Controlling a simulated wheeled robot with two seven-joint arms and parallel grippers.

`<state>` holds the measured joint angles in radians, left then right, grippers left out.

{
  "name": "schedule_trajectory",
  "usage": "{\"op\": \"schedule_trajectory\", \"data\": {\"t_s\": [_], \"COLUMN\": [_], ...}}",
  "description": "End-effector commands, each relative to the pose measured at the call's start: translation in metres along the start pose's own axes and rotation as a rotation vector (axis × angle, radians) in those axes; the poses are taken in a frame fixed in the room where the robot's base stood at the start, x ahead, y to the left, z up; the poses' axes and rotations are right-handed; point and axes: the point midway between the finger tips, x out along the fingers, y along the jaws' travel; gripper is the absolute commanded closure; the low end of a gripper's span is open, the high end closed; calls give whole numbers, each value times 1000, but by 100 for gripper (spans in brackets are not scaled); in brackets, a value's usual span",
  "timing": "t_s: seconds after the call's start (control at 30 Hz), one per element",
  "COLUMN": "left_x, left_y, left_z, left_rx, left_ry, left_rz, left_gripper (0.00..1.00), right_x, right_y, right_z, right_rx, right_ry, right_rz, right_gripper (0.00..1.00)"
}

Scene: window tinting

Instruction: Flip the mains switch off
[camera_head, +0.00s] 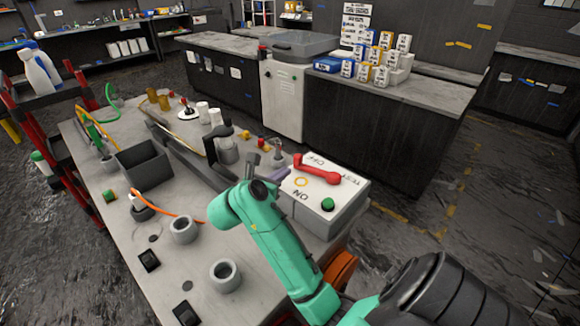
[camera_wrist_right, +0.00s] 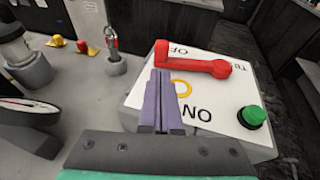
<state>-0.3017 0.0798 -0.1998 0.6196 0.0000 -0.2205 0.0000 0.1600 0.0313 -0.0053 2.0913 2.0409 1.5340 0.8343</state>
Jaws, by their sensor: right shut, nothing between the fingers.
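The mains switch is a white-topped box (camera_head: 322,212) on the workbench, marked ON, OFF and TEST, with a green button (camera_head: 327,204). It also shows in the right wrist view (camera_wrist_right: 222,112). Its red lever (camera_head: 318,172) lies across the top beside the OFF mark, and shows whole in the right wrist view (camera_wrist_right: 195,68). A yellow ring is by the ON mark. My right gripper (camera_head: 279,174) is shut and empty. Its grey-purple fingers (camera_wrist_right: 160,82) are over the box's left part, between the lever's left end and the ring; contact cannot be told. My left gripper is not in view.
The bench (camera_head: 190,262) carries a dark open bin (camera_head: 143,165), grey round holders (camera_head: 225,276), and several small tools left of the box. Beyond stands a dark counter (camera_head: 375,130) with stacked cartons (camera_head: 383,58). The space just above the lever looks clear.

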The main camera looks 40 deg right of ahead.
Motion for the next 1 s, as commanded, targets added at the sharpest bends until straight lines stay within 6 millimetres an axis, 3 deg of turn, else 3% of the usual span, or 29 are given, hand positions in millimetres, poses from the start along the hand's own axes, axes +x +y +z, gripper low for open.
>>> {"op": "schedule_trajectory", "data": {"t_s": [0.1, 0.27, 0.73, 1.0], "left_x": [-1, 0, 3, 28], "left_y": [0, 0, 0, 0], "left_z": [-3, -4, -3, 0], "left_rx": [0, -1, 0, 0], "left_ry": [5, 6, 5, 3], "left_rz": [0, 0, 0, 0], "left_gripper": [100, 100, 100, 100], "right_x": [23, 40, 43, 55], "right_y": [-1, 0, 1, 5], "right_z": [8, 12, 11, 9], "right_rx": [0, 1, 5, 36], "right_ry": [-4, -2, 1, 4], "right_rz": [-3, -1, -8, -99], "right_gripper": [100, 100, 100, 100]}}
